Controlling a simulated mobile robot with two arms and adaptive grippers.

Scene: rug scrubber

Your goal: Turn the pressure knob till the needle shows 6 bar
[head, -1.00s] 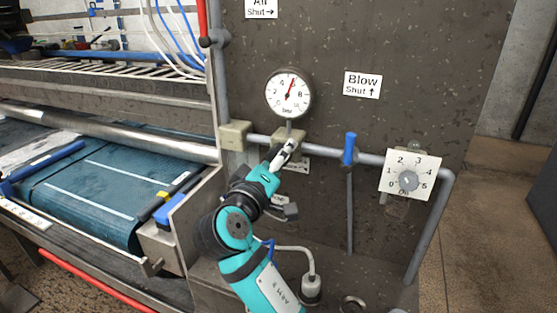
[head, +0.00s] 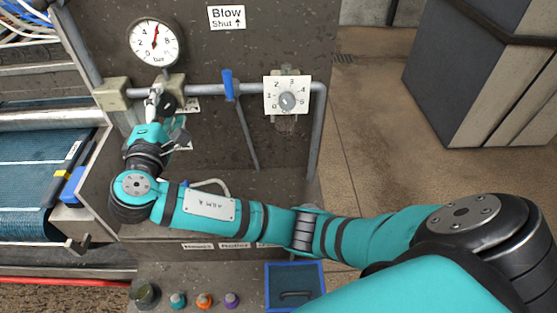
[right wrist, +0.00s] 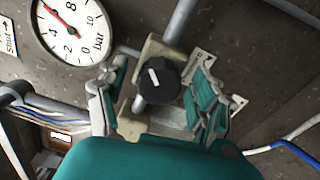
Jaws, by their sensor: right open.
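The pressure gauge (head: 154,43) is white and round, on the dark panel. Its red needle points nearly straight up, between 4 and 8, about where 6 lies. It also shows in the right wrist view (right wrist: 73,27). Below it on the pipe is the black pressure knob (right wrist: 158,78) with a white mark, partly hidden in the head view (head: 168,102). My right gripper (head: 158,110) is at the knob. In the right wrist view its open fingers (right wrist: 157,90) stand one on each side of the knob, apparently apart from it. My left gripper is out of view.
A blue-handled valve (head: 228,85) and a square white dial (head: 287,95) sit right of the knob on the pipe (head: 200,91). A blue tray (head: 295,268) and coloured buttons (head: 204,300) are low in front. A belt (head: 30,180) lies left.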

